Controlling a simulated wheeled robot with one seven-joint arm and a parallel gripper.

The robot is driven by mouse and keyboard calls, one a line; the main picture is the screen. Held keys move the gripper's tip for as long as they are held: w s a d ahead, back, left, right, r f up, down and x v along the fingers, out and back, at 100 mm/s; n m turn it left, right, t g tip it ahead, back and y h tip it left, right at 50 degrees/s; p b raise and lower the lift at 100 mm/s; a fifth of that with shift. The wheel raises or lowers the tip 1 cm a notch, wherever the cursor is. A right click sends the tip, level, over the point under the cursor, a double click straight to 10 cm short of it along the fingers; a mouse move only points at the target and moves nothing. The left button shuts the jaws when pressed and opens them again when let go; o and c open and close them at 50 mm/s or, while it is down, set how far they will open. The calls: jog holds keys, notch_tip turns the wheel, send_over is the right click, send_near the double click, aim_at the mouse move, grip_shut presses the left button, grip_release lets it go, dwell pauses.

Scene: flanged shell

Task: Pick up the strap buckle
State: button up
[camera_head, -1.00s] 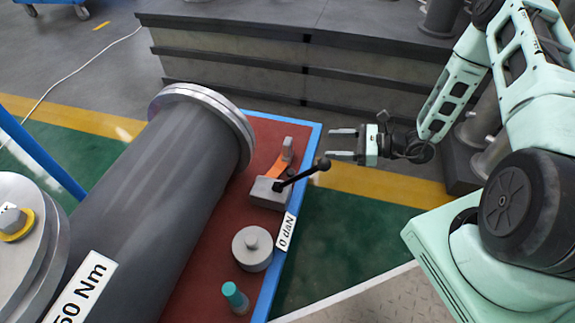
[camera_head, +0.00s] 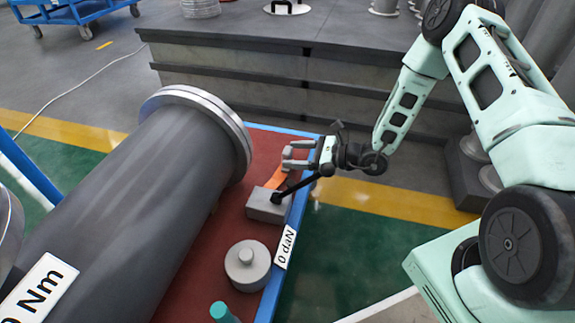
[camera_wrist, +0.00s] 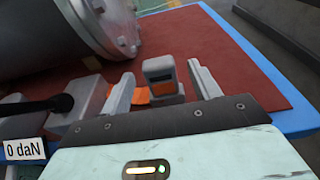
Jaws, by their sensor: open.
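The black lever (camera_head: 296,188) slants up close to my gripper. A large grey flanged shell (camera_head: 140,200) lies left on the table. A grey round knobbed part (camera_head: 247,264) and a teal-topped pin (camera_head: 222,313) stand nearer. Bare red tabletop (camera_wrist: 225,60) lies beyond the buckle.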

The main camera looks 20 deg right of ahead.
aim_at(292, 157)
jog(key=w+a+b, duration=0.1)
jog(key=w+a+f+b, duration=0.1)
jog(key=shift+a+f+b, duration=0.3)
jog(key=shift+a+b, duration=0.05)
jog(key=shift+w+a+r, duration=0.1)
jog(key=shift+w+a, duration=0.2)
jog(key=shift+a, duration=0.1)
jog(key=c, duration=1.2)
